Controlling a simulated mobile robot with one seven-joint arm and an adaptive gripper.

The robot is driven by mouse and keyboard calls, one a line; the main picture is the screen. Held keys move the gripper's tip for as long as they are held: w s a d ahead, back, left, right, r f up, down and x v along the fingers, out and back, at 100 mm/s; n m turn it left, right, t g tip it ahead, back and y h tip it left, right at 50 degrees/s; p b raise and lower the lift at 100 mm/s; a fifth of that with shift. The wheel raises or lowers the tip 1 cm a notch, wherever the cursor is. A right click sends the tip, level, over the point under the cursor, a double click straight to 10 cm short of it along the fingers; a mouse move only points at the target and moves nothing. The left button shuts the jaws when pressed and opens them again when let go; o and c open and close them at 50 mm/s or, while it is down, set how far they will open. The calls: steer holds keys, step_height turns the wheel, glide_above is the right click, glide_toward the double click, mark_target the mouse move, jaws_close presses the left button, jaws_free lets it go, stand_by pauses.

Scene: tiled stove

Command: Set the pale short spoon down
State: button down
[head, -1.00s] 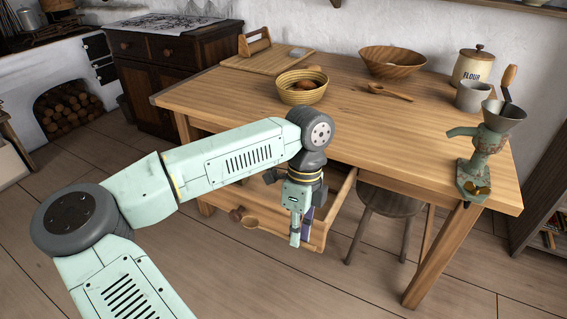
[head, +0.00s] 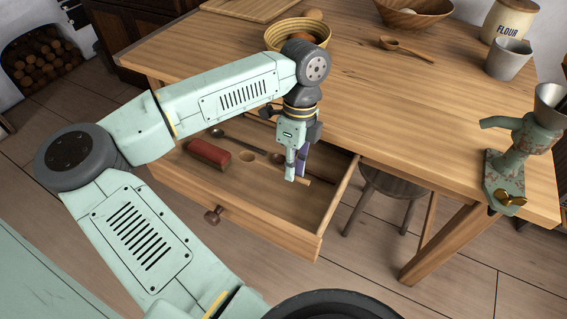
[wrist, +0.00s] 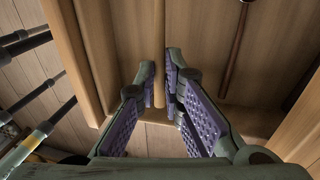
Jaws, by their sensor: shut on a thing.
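The pale short spoon (head: 248,156) is held in my gripper (head: 296,178), inside the outline of the open drawer (head: 265,222) in the head view. Its bowl points left and its handle sticks out to the right of the fingers. My gripper points down and is shut on the handle. In the wrist view the fingertips (wrist: 160,100) are close together with pale wood between them. I cannot tell whether the spoon touches the drawer floor.
The table top (head: 400,110) overhangs the drawer at the back. A stool (head: 385,185) stands to the right.

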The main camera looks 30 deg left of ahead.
mark_target(291, 198)
steer(key=x, duration=0.2)
steer(key=w+x, duration=0.1)
steer(key=x, duration=0.2)
steer(key=p+x, duration=0.1)
steer(key=x, duration=0.1)
steer(key=shift+w+f, duration=0.15)
steer(key=shift+f, duration=0.2)
steer(key=shift+f, duration=0.15)
steer(key=c, duration=1.7)
jaws_free()
steer(key=shift+r, duration=0.35)
steer(key=b+v, duration=0.1)
steer(key=v, duration=1)
steer(key=shift+r, duration=0.4)
steer(key=shift+w+a, duration=0.1)
